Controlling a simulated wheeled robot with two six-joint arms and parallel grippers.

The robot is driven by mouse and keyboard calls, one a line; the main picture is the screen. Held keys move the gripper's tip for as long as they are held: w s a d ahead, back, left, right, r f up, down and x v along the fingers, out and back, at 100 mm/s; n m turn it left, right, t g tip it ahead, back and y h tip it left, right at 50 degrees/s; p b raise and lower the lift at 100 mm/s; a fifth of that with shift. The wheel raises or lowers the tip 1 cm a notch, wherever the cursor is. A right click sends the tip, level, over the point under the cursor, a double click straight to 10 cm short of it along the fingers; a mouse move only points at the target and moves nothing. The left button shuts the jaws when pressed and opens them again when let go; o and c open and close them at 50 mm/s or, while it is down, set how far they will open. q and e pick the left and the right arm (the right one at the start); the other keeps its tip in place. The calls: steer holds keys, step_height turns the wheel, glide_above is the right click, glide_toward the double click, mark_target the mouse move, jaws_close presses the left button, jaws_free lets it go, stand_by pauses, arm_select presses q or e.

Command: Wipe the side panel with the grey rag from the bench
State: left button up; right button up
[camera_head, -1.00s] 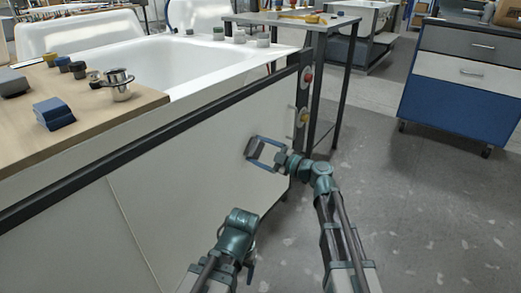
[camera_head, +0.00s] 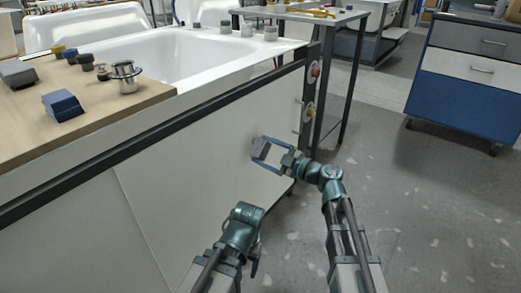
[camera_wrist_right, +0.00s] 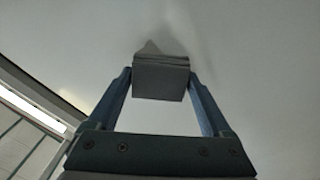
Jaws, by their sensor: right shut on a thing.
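The side panel (camera_head: 215,165) is the pale, flat front of the tub unit, with a dark rail along its top. My right gripper (camera_head: 262,148) is at the right part of the panel, shut on the grey rag (camera_head: 259,147). In the right wrist view the rag (camera_wrist_right: 161,80) is a folded grey block between the two blue fingers, its far edge at the pale panel surface (camera_wrist_right: 255,60). It looks to be touching the panel. My left gripper (camera_head: 253,264) is low in front of the panel, its fingers mostly hidden behind its own wrist.
The wooden bench top (camera_head: 100,105) at left holds a blue block (camera_head: 62,105), a metal fitting (camera_head: 125,76) and several small pots. A blue drawer cabinet (camera_head: 465,95) stands far right; floor between is clear.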

mark_target(265, 152)
steer(key=shift+v, duration=1.95)
steer(key=v, duration=0.3)
steer(key=shift+r, duration=0.1)
step_height(265, 152, up, 55)
steer(key=p, duration=5.5)
steer(key=shift+r, duration=0.15)
